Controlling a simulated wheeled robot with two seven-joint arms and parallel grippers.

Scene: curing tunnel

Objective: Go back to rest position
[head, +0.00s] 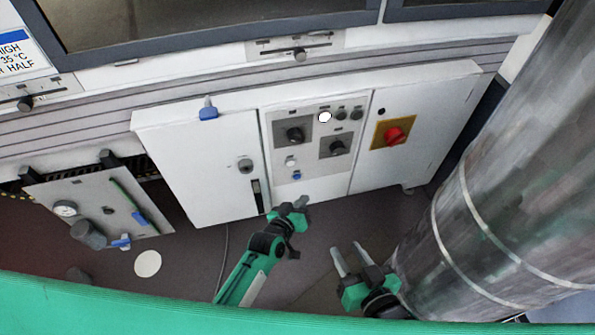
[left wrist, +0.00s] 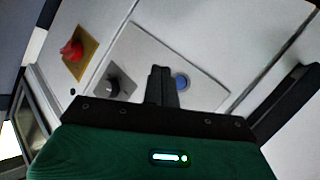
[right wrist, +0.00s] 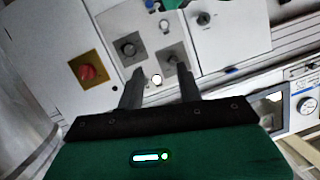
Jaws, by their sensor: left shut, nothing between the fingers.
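My left gripper (head: 300,203) reaches up in the head view to just below the lower edge of the white control cabinet (head: 195,165). In the left wrist view its two black fingers (left wrist: 161,72) are together with nothing between them. My right gripper (head: 347,246) is lower and to the right in the head view, near the large metal cylinder. In the right wrist view its fingers (right wrist: 158,76) stand apart, with no object held between them. Both grippers point toward the cabinet front and appear apart from it.
The cabinet carries dark rotary knobs (head: 295,134), a lit white button (head: 325,117) and a red switch (head: 394,135) on a yellow plate. The large metal cylinder (head: 500,180) blocks the right side. A gauge panel (head: 100,208) stands low left. Dark floor (head: 190,265) shows between.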

